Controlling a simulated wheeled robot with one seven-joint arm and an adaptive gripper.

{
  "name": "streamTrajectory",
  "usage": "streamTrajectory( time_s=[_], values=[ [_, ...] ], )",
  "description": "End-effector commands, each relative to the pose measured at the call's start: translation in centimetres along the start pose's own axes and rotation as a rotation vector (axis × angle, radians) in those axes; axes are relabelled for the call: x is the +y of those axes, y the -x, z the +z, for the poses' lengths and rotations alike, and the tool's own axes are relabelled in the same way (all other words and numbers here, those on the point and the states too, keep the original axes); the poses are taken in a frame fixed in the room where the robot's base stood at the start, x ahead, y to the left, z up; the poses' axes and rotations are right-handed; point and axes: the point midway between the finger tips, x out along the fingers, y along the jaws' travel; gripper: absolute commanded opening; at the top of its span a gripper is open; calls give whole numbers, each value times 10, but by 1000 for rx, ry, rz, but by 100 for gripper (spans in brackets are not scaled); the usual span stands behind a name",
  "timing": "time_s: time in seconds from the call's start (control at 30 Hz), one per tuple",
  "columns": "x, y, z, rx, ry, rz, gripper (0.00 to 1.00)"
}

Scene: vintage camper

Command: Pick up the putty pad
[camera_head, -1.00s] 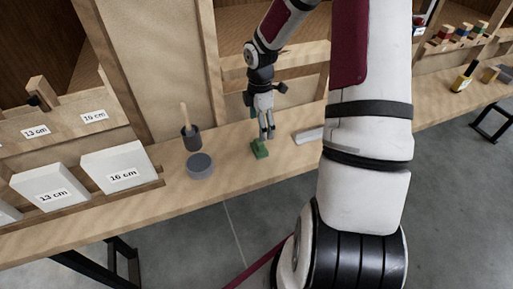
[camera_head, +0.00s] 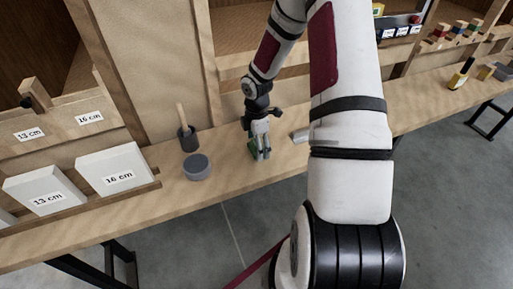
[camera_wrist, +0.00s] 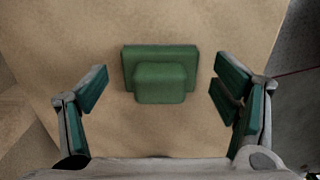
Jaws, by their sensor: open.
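The putty pad, which I take to be the green piece (camera_wrist: 160,75) with a raised block on a wider base, lies on the wooden bench. In the wrist view it sits between my two spread fingers, with a clear gap on each side. In the head view my gripper (camera_head: 261,156) is low over the bench, pointing down, and hides most of the pad (camera_head: 252,148). My gripper is open and holds nothing.
A grey round container (camera_head: 197,168) and a dark cup (camera_head: 188,140) with a wooden handle stand to the left. A pale piece (camera_head: 299,136) lies close on the right, partly behind my arm. White labelled boxes (camera_head: 114,171) stand further left. The bench's front edge is near.

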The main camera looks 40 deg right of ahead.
Motion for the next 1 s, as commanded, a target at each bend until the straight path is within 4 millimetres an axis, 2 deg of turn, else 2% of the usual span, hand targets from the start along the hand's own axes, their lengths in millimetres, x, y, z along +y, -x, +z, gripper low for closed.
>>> streamTrajectory(
  time_s=[0.03,0.27,0.67,0.87,0.97,1.0],
  values=[
    [0,0,0,0,0,0,82],
    [0,0,0,0,0,0,30],
    [0,4,0,0,0,1,29],
    [1,22,1,-1,-1,3,29],
    [1,38,0,-1,-1,4,29],
    [-8,38,1,-1,0,-1,29]
  ],
)
